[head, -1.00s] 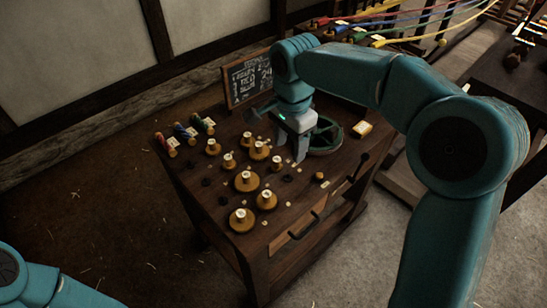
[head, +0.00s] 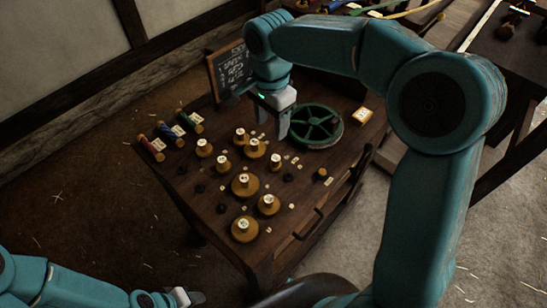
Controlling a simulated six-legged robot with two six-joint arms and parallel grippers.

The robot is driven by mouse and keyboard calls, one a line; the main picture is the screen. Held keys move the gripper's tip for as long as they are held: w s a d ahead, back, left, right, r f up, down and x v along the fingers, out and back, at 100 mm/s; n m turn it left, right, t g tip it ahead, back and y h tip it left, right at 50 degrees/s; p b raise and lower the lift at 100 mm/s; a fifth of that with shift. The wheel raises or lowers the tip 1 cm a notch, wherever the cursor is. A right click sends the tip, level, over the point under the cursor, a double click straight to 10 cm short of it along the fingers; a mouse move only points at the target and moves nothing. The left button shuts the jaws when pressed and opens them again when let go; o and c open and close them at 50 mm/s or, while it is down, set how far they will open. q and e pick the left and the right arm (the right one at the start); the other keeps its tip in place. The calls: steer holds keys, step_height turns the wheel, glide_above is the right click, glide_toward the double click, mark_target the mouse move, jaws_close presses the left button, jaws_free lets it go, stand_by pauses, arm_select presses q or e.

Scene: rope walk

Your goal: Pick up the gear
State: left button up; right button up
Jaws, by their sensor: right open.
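A green spoked wheel, which looks like the gear (head: 336,138), lies flat at the back right of the wooden work table (head: 205,222). It is almost fully visible in the head view. My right gripper (head: 273,122) is open and empty, pointing down just left of the wheel. One pale grey finger shows clearly close to the wheel's left rim; I cannot tell whether it touches. My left gripper (head: 188,297) is at the bottom edge, low and away from the table, only partly seen.
Several brass-coloured weights (head: 245,185) and small dark rings stand on the table's left and middle. Red, blue and green spools (head: 152,149) lie at its left edge.

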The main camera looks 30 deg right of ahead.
glide_above(276, 158)
steer(key=a, duration=0.1)
step_height(276, 158, down, 9)
steer(key=shift+s, duration=0.1)
steer(key=f, duration=0.4)
steer(key=d+f, duration=0.1)
steer(key=f, duration=0.1)
steer(key=shift+r, duration=0.1)
steer(key=c, duration=1)
